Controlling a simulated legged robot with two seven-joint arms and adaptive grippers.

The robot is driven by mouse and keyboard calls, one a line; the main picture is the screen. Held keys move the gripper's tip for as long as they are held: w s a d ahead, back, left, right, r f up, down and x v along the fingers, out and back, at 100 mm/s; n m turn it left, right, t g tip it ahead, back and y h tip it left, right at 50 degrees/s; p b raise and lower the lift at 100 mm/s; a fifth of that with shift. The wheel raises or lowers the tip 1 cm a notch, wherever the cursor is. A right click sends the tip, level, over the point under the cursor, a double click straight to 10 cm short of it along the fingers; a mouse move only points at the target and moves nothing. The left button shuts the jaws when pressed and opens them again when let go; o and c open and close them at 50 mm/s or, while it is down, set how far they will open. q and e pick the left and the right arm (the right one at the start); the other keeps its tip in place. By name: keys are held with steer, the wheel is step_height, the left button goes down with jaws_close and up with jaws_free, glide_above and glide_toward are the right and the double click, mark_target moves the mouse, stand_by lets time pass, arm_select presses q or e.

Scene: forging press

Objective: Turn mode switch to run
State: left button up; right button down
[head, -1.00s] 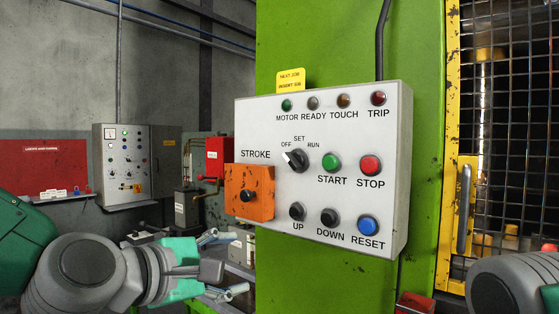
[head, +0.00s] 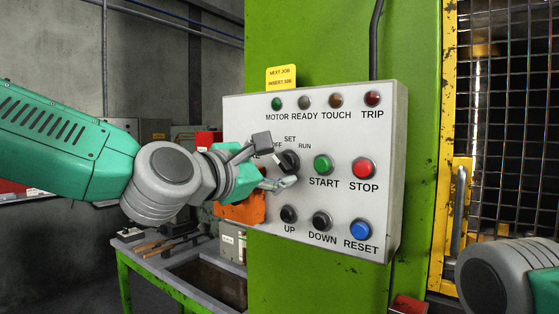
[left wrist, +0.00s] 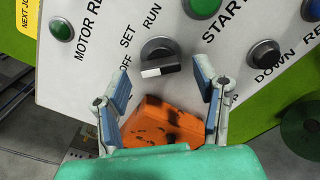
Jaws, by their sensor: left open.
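The mode switch (head: 288,162) is a dark round knob on the white control panel (head: 395,180), with SET and RUN printed above it. In the left wrist view, the mode switch (left wrist: 158,52) has a bar handle whose white end points toward the OFF label. My left gripper (head: 274,163) is open at the panel, its fingers left of and below the knob in the head view. In the left wrist view, the left gripper (left wrist: 161,80) has its two fingers apart on either side of the knob's near edge, with nothing between them. My right gripper is out of view.
Green START (head: 322,165) and red STOP (head: 364,169) buttons lie right of the switch. UP (head: 289,214), DOWN (head: 321,221) and RESET (head: 360,229) buttons are below.

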arm_select(q)
steer(key=shift+x, duration=1.2)
steer(key=shift+s+d, duration=0.15)
steer(key=c, duration=1.2)
steer(key=shift+o, duration=0.2)
